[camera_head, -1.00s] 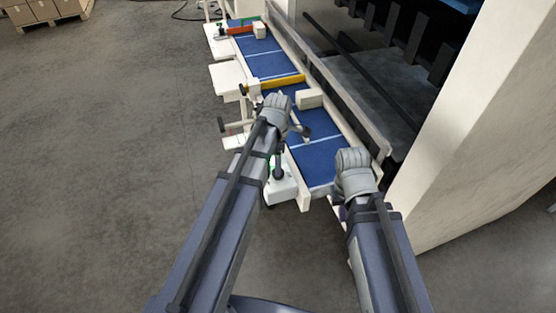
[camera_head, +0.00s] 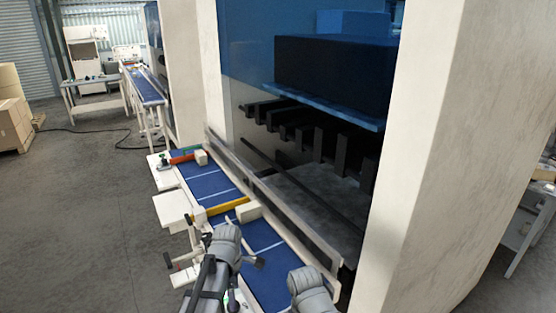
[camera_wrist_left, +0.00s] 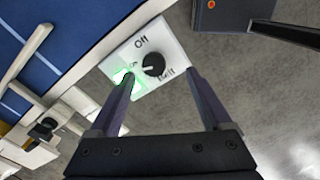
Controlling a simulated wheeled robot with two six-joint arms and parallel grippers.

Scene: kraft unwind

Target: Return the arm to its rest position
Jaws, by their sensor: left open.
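My left gripper (camera_head: 250,258) is above the near end of the blue belt conveyor in the head view; its fingers are mostly hidden by the wrist. In the left wrist view the left gripper (camera_wrist_left: 161,76) is open and empty, its two dark fingers apart over a white switch panel (camera_wrist_left: 173,50). A bright green outline lies by "On", beside the left finger. My right gripper (camera_head: 312,285) is low in the head view; its fingers are hidden.
The blue belt conveyor (camera_head: 213,187) runs alongside a large machine (camera_head: 225,120) with a pale rail between. A yellow bar (camera_head: 228,207) crosses the belt beside a pale block (camera_head: 248,212). Open grey floor (camera_head: 85,210) lies to the left.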

